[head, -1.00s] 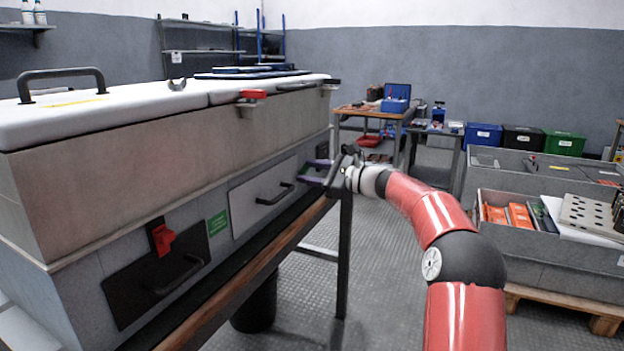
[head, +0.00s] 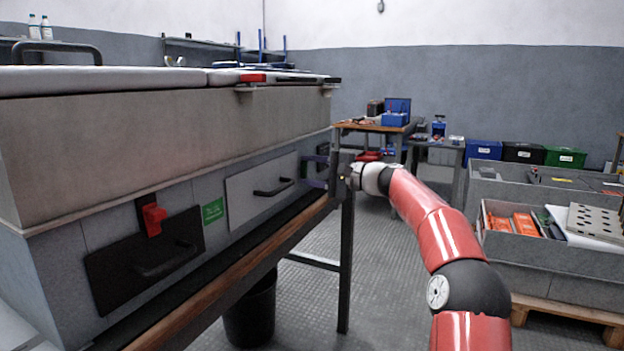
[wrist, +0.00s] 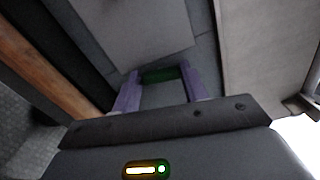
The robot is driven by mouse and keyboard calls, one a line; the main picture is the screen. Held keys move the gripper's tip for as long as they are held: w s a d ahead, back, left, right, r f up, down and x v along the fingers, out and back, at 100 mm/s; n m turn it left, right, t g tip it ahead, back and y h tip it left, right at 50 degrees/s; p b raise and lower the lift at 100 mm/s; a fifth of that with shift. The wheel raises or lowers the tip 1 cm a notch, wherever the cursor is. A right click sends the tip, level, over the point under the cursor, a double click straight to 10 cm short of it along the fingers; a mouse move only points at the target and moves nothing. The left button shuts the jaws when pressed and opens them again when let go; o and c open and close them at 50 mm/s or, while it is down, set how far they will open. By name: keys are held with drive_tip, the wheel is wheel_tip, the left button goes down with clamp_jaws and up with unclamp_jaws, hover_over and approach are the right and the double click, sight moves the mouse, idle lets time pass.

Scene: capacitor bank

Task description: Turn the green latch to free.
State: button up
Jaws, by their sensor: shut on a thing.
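The green latch (wrist: 160,75) shows in the wrist view as a dark green bar lying crosswise between the tips of my two purple fingers. My gripper (wrist: 158,84) is shut on it, with one finger at each end of the bar. In the head view my gripper (head: 316,172) reaches the right end of the grey cabinet's front (head: 235,185). There the latch itself cannot be made out behind the fingers. Its turned angle is hard to judge.
A white panel with a black handle (head: 273,189) is left of my gripper. Farther left are a green label (head: 213,211) and a red switch (head: 153,219). A wooden ledge (head: 250,257) runs below. An open grey crate (head: 560,251) stands at the right.

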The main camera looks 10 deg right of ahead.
drive_tip(key=shift+f+n+b, duration=0.15)
drive_tip(key=shift+n+b, duration=0.45)
drive_tip(key=shift+n, duration=0.5)
drive_tip(key=o, duration=1)
drive_tip(key=v, duration=0.8)
drive_tip(key=shift+b, duration=0.35)
